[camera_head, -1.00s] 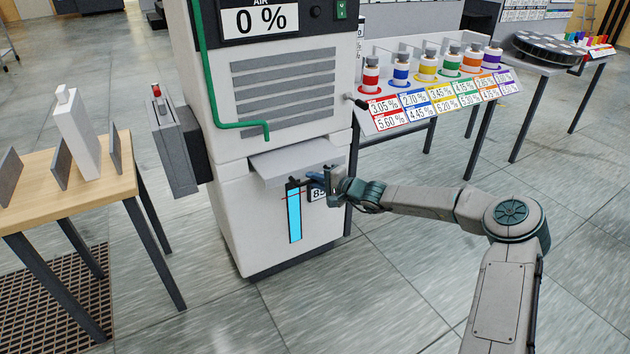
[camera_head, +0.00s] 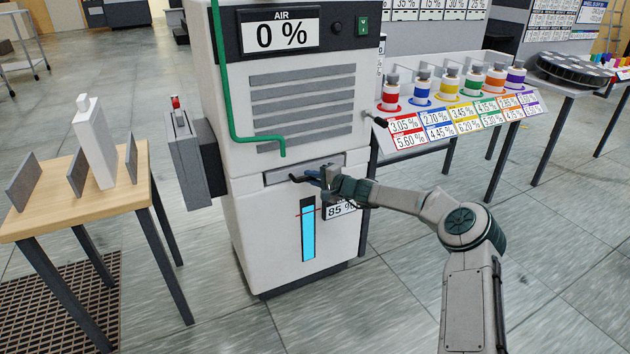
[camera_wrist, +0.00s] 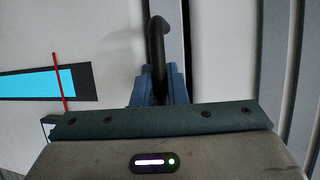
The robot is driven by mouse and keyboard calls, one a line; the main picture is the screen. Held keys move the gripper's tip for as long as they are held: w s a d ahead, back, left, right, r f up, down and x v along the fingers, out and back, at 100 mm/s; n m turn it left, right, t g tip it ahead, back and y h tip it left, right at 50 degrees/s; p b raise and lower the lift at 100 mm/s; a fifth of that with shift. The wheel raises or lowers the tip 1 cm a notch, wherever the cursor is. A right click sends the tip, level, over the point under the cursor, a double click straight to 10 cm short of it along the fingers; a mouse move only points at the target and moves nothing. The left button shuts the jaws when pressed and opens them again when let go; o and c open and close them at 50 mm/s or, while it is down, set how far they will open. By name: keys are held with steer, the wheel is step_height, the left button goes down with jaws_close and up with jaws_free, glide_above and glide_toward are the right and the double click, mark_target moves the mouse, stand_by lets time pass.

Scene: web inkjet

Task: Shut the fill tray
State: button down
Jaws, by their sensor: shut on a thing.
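The fill tray (camera_head: 278,176) is a grey-fronted drawer in the white cabinet, below the vent slats. Its front looks about level with the cabinet face in the head view; a small remaining gap cannot be ruled out. My gripper (camera_head: 314,179) is at the tray's dark handle (camera_head: 296,179), reaching in from the right. In the wrist view the blue fingers of my gripper (camera_wrist: 158,86) are closed on both sides of the dark curved handle (camera_wrist: 157,42). The gripper hides the right part of the tray front and handle.
A cyan level gauge (camera_head: 308,235) and a partly covered 85 % sign (camera_head: 340,210) are below the tray. A wooden table (camera_head: 90,200) stands left. A rack of coloured bottles (camera_head: 450,100) stands right. Floor in front of the cabinet is clear.

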steer(key=shift+w+d+r, duration=0.15)
steer(key=c, duration=1.5)
jaws_free()
steer(key=shift+a, duration=0.2)
steer(key=shift+o, duration=0.2)
steer(key=p+v, duration=0.1)
steer(key=v, duration=1.2)
steer(key=shift+s+d, duration=0.25)
steer(key=shift+d, duration=0.05)
